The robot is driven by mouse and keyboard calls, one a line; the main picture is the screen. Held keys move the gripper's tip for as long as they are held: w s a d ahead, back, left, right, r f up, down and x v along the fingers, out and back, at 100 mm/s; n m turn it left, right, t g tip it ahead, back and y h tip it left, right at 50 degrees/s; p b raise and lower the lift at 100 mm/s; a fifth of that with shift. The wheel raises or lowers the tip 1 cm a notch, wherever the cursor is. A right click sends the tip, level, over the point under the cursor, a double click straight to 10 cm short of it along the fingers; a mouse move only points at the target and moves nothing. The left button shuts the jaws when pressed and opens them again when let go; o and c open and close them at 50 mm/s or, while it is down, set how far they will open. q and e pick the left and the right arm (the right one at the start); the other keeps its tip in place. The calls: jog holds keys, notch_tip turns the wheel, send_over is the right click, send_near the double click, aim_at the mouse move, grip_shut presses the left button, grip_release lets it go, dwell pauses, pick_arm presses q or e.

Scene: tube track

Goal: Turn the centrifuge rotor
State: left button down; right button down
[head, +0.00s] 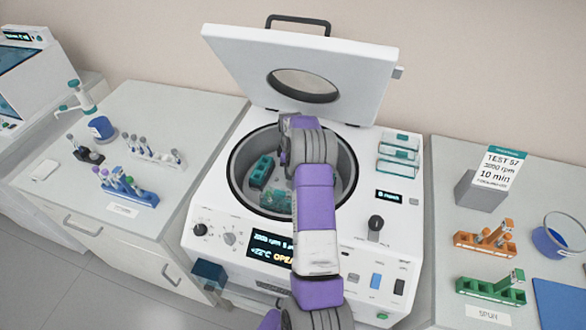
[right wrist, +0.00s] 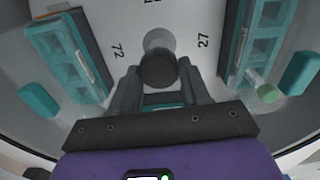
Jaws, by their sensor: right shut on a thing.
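The centrifuge (head: 215,215) stands in the middle of the head view with its lid (head: 350,75) raised. Its display reads 2000 rpm and OPEN. The rotor is a grey disc (right wrist: 118,22) with printed numbers, seen in the right wrist view. Teal buckets (right wrist: 62,62) sit on it at left and right (right wrist: 262,45); one also shows in the head view (head: 262,170). A dark round knob (right wrist: 158,70) stands at the rotor's centre. My right gripper (right wrist: 158,78) reaches into the bowl and is shut on this knob. In the head view my arm hides the knob and fingertips. My left gripper is out of view.
The bowl wall (head: 237,165) closely surrounds my right gripper. A clear-capped tube (right wrist: 262,90) leans from the right bucket. Tube racks (head: 125,188) stand on the left bench.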

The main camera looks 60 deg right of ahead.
jog(key=c, duration=0.5)
grip_release()
jog(key=shift+c, duration=0.2)
notch_tip(320, 180, up, 8)
jog(key=shift+f+p, duration=0.2)
jog(key=shift+p, duration=0.2)
